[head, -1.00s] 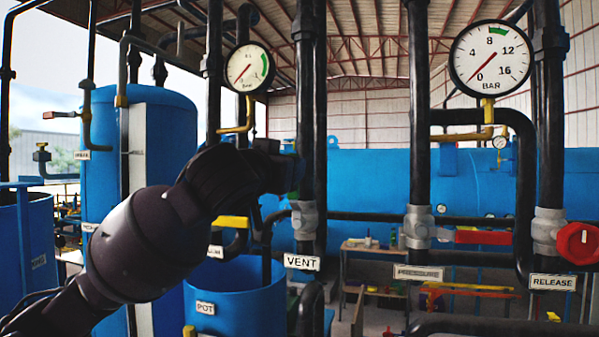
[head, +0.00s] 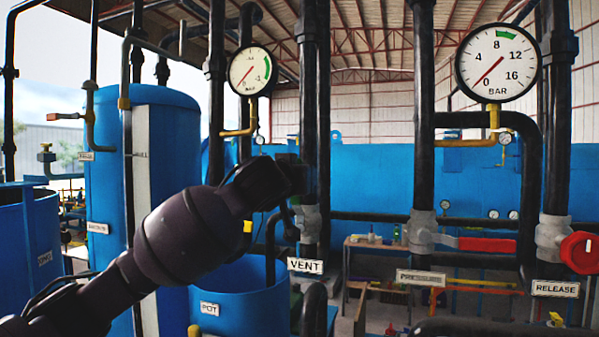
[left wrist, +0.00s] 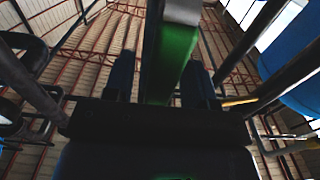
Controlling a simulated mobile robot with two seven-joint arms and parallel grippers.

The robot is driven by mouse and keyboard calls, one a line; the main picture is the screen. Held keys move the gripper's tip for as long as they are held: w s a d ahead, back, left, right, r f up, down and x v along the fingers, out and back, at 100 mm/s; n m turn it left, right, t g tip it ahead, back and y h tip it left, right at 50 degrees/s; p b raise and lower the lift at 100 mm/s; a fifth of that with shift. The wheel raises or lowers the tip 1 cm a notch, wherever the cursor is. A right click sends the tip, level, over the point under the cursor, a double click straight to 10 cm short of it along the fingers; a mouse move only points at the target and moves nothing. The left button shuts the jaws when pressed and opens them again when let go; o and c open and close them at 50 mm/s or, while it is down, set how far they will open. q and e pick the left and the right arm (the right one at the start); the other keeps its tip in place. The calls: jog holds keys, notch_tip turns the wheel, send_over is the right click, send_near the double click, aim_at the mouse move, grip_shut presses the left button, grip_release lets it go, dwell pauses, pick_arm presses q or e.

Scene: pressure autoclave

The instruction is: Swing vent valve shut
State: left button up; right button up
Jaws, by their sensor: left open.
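The vent valve's grey body (head: 309,224) sits on a black vertical pipe above the VENT label (head: 305,265) in the head view. My left gripper (head: 297,186) is just above the valve body, in front of the pipe, and hides most of the handle there. In the left wrist view a green lever (left wrist: 176,55) with a pale grey end runs between the two dark fingers of my left gripper (left wrist: 160,84). The fingers are open on either side of it; I cannot tell whether they touch it. My right gripper is not in view.
A pressure valve with a red lever (head: 487,244) and a release valve with a red knob (head: 579,253) stand to the right. A blue pot (head: 262,290) is below my left arm. A tall blue tank (head: 175,130) stands left. Vertical pipes crowd the workspace.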

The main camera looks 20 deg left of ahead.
pick_arm(q)
jog(key=shift+w, duration=0.55)
grip_shut()
